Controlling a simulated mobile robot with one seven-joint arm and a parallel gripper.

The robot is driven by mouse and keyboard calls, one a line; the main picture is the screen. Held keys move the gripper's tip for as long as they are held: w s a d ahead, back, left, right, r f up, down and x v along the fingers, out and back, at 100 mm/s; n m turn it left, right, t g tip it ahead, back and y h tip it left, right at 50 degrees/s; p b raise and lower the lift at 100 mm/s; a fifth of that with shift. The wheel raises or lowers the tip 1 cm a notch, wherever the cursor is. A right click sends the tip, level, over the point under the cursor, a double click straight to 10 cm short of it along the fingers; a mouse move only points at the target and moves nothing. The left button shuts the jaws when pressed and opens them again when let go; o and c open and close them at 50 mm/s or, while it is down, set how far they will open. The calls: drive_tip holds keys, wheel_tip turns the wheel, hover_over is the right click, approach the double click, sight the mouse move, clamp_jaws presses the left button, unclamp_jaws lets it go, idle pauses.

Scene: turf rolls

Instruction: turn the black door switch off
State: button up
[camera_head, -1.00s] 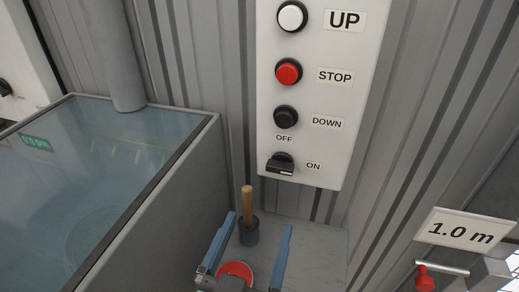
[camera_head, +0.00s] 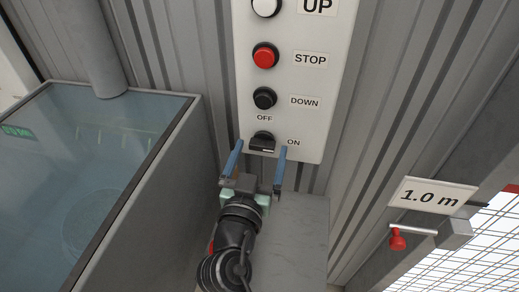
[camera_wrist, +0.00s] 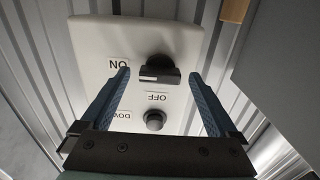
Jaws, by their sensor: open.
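The black door switch (camera_head: 262,141) is a knob with a bar grip at the bottom of a white panel (camera_head: 318,112). OFF is printed above it and ON to its right. Its bar lies nearly level, with the white mark toward ON. In the wrist view, which is upside down, the switch (camera_wrist: 160,68) shows between the fingers, its mark toward the ON label. My gripper (camera_head: 260,148) is open and empty, pointing at the panel. One finger is on each side of the switch, with a gap to each; I cannot tell how far the tips are from the panel.
Above the switch are the black DOWN button (camera_head: 264,98), the red STOP button (camera_head: 265,56) and a white UP button (camera_head: 266,5). A water tank (camera_head: 150,170) stands left. A grey ledge (camera_head: 302,235) lies below. A 1.0 m sign (camera_head: 431,196) and red-handled lever (camera_head: 397,240) are right.

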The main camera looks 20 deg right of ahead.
drive_tip(key=c, duration=1.4)
drive_tip(key=shift+n, duration=0.3)
drive_tip(key=n, duration=0.3)
drive_tip(key=shift+n, duration=0.4)
drive_tip(key=n+p, duration=0.1)
drive_tip(key=n, duration=0.3)
drive_tip(key=n+p, duration=0.1)
drive_tip(key=n, duration=0.4)
drive_tip(key=shift+n+p, duration=1.05)
drive_tip(key=shift+n, duration=1.25)
